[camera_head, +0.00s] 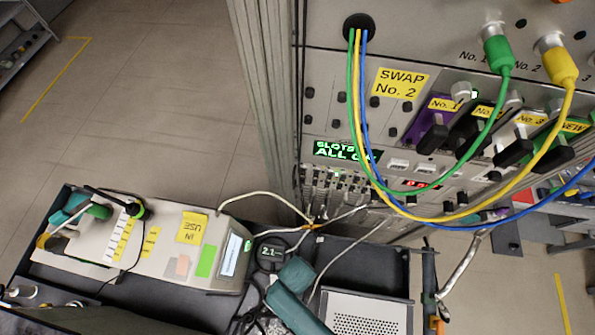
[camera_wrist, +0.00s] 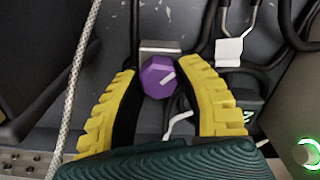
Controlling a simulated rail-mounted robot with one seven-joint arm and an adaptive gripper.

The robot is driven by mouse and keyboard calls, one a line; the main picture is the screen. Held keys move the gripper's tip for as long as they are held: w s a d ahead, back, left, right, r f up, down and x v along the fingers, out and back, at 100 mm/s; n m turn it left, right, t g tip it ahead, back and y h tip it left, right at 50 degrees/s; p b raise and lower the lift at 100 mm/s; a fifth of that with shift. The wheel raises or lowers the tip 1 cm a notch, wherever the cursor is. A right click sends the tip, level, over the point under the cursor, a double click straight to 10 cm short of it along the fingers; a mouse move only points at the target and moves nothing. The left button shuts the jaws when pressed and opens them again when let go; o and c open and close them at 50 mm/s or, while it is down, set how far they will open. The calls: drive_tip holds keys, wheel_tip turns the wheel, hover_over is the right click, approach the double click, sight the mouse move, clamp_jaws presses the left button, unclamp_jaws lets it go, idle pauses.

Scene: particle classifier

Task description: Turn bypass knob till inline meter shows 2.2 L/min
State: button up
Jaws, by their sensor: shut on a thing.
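The purple bypass knob (camera_wrist: 158,76) has a white pointer line slanting up to the right in the wrist view. The yellow, ridged fingers of my gripper (camera_wrist: 160,71) stand on either side of it and are shut on it. In the head view, the teal body of my gripper (camera_head: 297,305) is at the bottom middle and hides the knob. The round, dark inline meter (camera_head: 269,253) just above it reads about 2.1. Part of a green digit on a dark display (camera_wrist: 247,116) shows right of the fingers in the wrist view.
A beige instrument (camera_head: 170,248) with a yellow tag and lit screen stands left of the meter. A tall rack (camera_head: 335,62) with green, yellow and blue cables rises behind. A pale braided hose (camera_wrist: 76,75) passes left of my fingers; metal clips and dark tubes crowd the right.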

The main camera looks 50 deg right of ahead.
drive_tip(key=shift+r+n+p, duration=0.2)
drive_tip(key=shift+n+p, duration=0.5)
drive_tip(key=shift+p, duration=0.1)
drive_tip(key=shift+n+p, duration=0.35)
drive_tip(key=shift+n, duration=0.25)
drive_tip(key=shift+f+n, duration=0.25)
drive_tip(key=shift+n, duration=0.65)
drive_tip(key=o, duration=1.2)
wheel_tip(320, 180, up, 12)
drive_tip(key=shift+r, duration=0.1)
